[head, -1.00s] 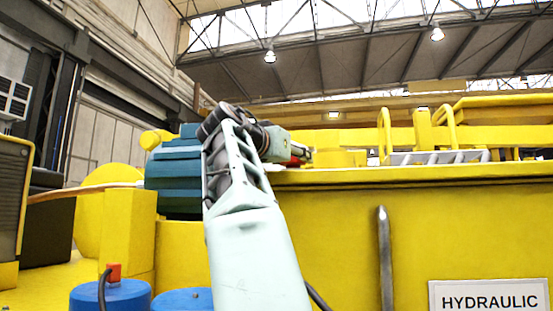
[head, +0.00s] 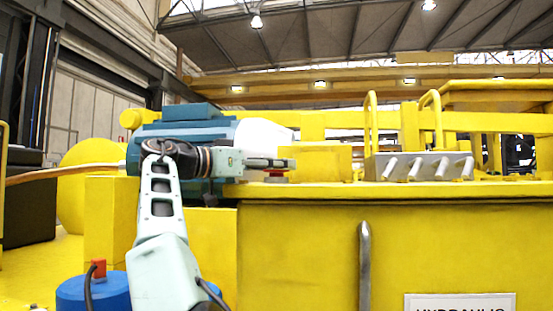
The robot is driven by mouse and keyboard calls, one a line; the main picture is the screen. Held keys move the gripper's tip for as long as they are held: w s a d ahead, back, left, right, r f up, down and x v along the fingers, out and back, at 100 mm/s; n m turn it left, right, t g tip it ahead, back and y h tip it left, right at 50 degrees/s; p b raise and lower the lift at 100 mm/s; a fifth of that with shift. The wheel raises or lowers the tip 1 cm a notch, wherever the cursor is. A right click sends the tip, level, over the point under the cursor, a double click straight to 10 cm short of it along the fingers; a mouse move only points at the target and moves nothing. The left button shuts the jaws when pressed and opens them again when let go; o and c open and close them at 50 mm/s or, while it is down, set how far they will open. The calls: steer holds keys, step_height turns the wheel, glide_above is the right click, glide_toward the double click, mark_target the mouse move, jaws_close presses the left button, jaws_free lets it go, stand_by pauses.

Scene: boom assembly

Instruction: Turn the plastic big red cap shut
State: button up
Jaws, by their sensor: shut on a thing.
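The red cap (head: 276,174) is a small red piece in the head view, low on the yellow top ledge of the tank, right of the blue-green motor. My gripper (head: 284,163) reaches in from the left, lying almost level, with its fingertips right at the cap. It is shut on the cap. The fingers cover the cap's upper part, so I cannot tell how far it is turned.
The blue-green motor (head: 205,130) stands behind my arm. A yellow block (head: 320,160) is close behind and right of the cap. A panel with several white levers (head: 420,166) is farther right. A grey vertical handle (head: 364,265) is on the front wall.

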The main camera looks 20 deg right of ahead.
stand_by(0.4)
steer(key=o, duration=1.2)
steer(key=a, duration=0.2)
steer(key=s+a, duration=0.1)
steer(key=a, duration=0.4)
steer(key=shift+s+a, duration=0.15)
steer(key=shift+a, duration=0.05)
